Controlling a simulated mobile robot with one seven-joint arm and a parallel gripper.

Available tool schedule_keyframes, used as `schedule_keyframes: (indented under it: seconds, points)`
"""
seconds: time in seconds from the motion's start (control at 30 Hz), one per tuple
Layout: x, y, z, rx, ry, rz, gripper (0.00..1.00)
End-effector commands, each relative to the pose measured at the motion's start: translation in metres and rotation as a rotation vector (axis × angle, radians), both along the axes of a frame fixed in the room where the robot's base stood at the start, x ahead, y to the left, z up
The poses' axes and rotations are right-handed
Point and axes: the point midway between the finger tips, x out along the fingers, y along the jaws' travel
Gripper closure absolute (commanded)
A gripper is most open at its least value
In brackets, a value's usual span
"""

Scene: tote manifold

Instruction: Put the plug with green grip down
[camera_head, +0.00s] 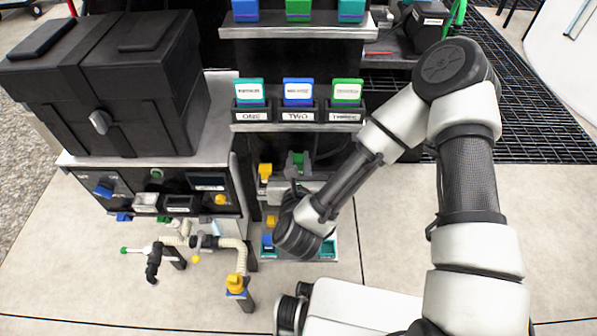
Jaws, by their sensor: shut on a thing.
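A green piece (298,160), which looks like the grip of the plug, shows just above the end of my arm, beside the narrow rack under the card shelf. My gripper (297,178) is small and partly hidden by my wrist. It is shut on the plug with green grip. The plug's lower part and the exact contact of the fingers cannot be made out. A plug with yellow grip (265,172) stands just left of my gripper.
A tray (290,254) with blue and teal parts lies under my wrist. Pale hoses (236,245) and a yellow-topped post (236,285) stand to the left. The card shelf (297,126) overhangs behind. Open floor lies right of the tray.

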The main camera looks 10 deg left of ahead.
Motion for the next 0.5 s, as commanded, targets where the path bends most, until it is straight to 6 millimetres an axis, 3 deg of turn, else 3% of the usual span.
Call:
schedule_keyframes:
  seconds: [0.23, 0.5]
  points:
    - [0.0, 0.0, -0.034, -0.001, 0.001, 0.0, 1.0]
    - [0.0, 0.0, -0.035, 0.0, -0.001, 0.0, 1.0]
